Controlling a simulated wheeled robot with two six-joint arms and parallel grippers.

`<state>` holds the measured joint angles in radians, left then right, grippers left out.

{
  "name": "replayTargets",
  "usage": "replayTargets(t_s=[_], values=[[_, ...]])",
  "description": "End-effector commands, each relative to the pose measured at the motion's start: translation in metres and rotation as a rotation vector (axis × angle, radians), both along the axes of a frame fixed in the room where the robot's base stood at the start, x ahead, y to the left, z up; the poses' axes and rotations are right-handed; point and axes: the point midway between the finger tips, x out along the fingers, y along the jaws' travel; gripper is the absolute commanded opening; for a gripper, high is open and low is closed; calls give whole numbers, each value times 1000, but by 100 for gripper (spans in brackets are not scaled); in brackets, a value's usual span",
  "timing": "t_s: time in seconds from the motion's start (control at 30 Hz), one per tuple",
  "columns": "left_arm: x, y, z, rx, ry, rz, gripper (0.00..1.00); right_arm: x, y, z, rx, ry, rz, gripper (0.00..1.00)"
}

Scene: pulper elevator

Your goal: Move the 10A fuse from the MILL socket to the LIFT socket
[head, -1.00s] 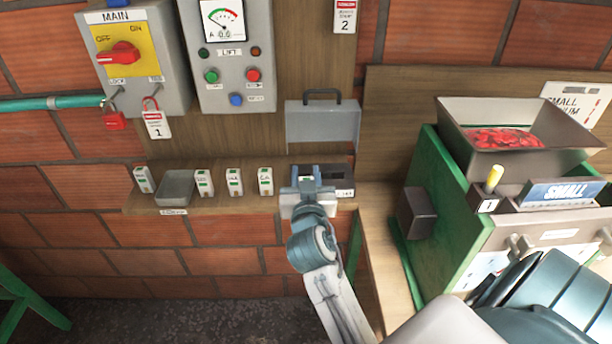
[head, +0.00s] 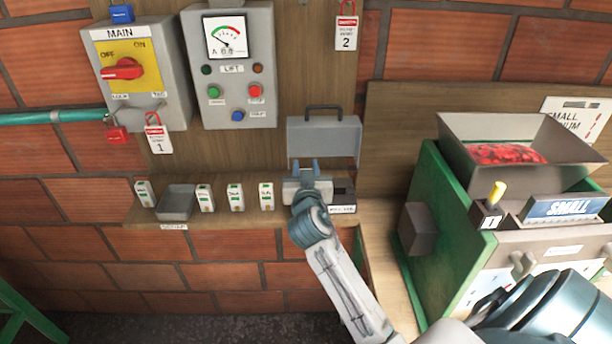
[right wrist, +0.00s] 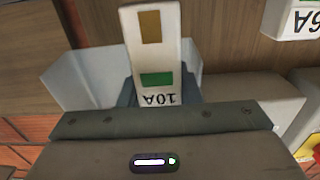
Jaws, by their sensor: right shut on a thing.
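My right gripper (head: 306,166) is at the open grey fuse box, its fingers in front of the lower part of the raised lid (head: 332,137). In the right wrist view this gripper (right wrist: 160,92) is shut on the 10A fuse (right wrist: 160,62), a white block with a green band, a brown band and upside-down lettering. The fuse does not show clearly in the head view. A dark part of the box (head: 343,188) shows right of the gripper, above a small label. My wrist hides the rest of the sockets, and I cannot read which is which. My left gripper is not in view.
Several white fuses, one here (head: 235,197), stand on the wooden shelf left of the box, with a grey tray (head: 175,204). Above are the LIFT panel (head: 230,85) and MAIN switch (head: 124,70). A green machine (head: 450,210) stands to the right.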

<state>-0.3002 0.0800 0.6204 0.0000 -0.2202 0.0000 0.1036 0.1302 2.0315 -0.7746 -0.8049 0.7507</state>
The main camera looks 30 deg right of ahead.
Motion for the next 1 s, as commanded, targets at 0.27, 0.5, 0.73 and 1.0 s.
replayTargets(t_s=[0.27,0.5,0.73,1.0], values=[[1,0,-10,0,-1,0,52,18,-11,-2,-1,-1,-1,7],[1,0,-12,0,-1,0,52,23,-14,-3,0,-1,-2,7],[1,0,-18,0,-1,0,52,24,-15,-5,-4,-2,-3,7],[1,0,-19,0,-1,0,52,24,-14,-6,-4,-2,-4,7]])
